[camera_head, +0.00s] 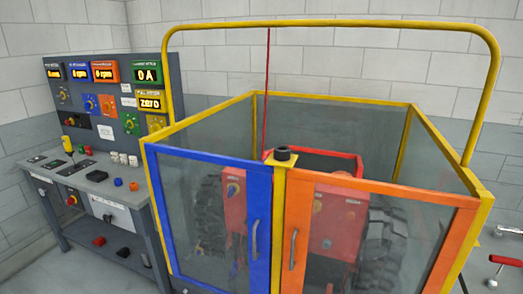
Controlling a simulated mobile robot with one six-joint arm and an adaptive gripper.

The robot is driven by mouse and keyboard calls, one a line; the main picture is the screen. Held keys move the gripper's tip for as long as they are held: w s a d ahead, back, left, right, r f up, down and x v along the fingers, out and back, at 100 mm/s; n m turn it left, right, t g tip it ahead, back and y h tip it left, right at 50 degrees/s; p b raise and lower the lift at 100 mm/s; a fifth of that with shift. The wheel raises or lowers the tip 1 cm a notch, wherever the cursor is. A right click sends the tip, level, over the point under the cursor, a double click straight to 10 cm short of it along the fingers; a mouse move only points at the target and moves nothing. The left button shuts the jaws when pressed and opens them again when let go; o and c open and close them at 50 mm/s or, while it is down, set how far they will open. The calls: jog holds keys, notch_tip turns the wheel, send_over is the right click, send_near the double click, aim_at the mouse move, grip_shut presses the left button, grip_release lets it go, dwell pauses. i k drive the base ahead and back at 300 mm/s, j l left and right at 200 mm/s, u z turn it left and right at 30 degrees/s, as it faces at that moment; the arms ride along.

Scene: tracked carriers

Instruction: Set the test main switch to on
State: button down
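A grey control console (108,105) stands at the left, with a sloped desk (95,185) in front of its upright panel. I cannot read which control is the test main switch. A red knob on a yellow plate (72,200) sits on the desk's front face. A white plate with a dark rotary handle (108,217) is to its right. Another rotary knob (233,189) shows on a red box behind the glass of the enclosure. The positions of these knobs are too small to tell. My gripper is not in view.
A yellow-framed glass enclosure with a blue door (212,167) and an orange door (375,190) fills the middle and right. Red-handled tools (505,261) show at the right edge.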

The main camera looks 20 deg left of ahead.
aim_at(70, 201)
jog(key=u, duration=2.25)
jog(key=i+l+u, duration=0.1)
jog(key=i+l, duration=0.25)
jog(key=i, duration=0.2)
jog(key=i+l+u, duration=0.1)
jog(key=i+l, duration=0.25)
jog(key=i, duration=0.25)
jog(key=i+l+u, duration=0.1)
jog(key=i+l, duration=0.35)
jog(key=i+j, duration=0.45)
jog(key=i, duration=0.3)
jog(key=i+j+z, duration=0.1)
jog(key=i+j, duration=0.35)
jog(key=i, duration=0.3)
jog(key=i+j+z, duration=0.1)
jog(key=i+j, duration=0.4)
jog(key=i, duration=0.25)
jog(key=i+j, duration=0.55)
jog(key=i, duration=0.2)
